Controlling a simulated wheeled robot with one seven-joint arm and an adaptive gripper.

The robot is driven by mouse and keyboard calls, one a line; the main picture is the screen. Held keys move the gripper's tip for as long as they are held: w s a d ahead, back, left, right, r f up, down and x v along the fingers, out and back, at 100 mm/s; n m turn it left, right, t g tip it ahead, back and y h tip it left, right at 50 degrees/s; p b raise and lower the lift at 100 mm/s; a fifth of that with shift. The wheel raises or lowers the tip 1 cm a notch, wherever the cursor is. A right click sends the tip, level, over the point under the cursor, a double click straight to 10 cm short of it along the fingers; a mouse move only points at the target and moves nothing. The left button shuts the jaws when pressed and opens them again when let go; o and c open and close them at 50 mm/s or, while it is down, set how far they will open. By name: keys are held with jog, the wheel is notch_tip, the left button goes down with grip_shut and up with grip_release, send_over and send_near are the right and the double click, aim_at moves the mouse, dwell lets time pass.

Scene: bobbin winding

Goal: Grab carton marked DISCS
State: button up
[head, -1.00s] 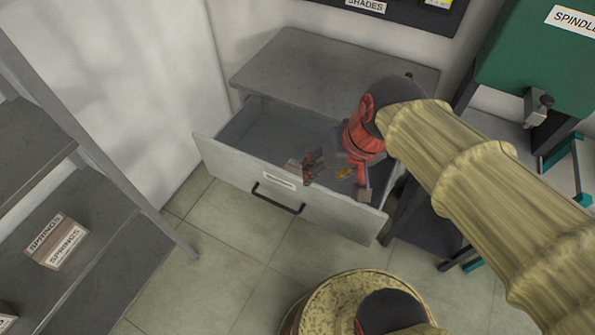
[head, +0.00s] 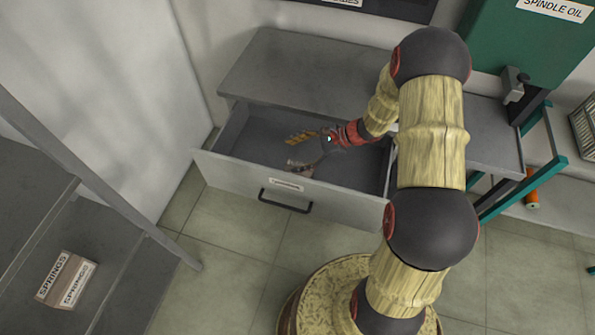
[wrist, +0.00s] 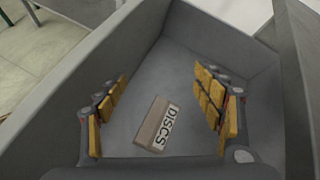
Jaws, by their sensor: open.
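The carton marked DISCS (wrist: 152,124) is a small brown box with a white label. In the wrist view it lies on the floor of the open grey drawer (wrist: 178,75), turned at a slant. My gripper (wrist: 162,98) is open and empty, with its yellow-padded fingers on either side of the carton in the picture and apart from it. In the head view my gripper (head: 302,150) reaches down inside the drawer (head: 240,172). I cannot make out the carton clearly there.
The drawer walls stand close around my gripper. The grey cabinet top (head: 290,70) is clear. A shelf at left holds a SPRINGS carton (head: 66,280). A green SPINDLE OIL tank (head: 520,50) stands at the right, and an orange cylinder (head: 532,198) is below it.

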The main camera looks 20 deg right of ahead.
aim_at(289, 169)
jog(key=d+f+m+t, duration=0.1)
jog(key=f+m, duration=0.1)
jog(key=f, duration=0.2)
jog(key=d+f+m+t, duration=0.1)
jog(key=d+f+m, duration=0.1)
jog(key=f, duration=0.3)
jog(key=w+d+f+m+t, duration=0.1)
jog(key=f+m, duration=0.1)
jog(key=f, duration=0.2)
jog(key=shift+d+f+m, duration=0.2)
jog(key=shift+f+m, duration=0.1)
jog(key=shift+f, duration=0.05)
jog(key=shift+x, duration=1.25)
jog(key=shift+r+b+x, duration=0.15)
jog(key=shift+b+x, duration=0.35)
jog(key=shift+x, duration=0.75)
jog(key=shift+r+b+x, duration=0.1)
jog(key=shift+b+x, duration=0.4)
jog(key=shift+x, duration=0.8)
jog(key=shift+w, duration=0.15)
jog(key=c, duration=0.3)
jog(key=c, duration=1.1)
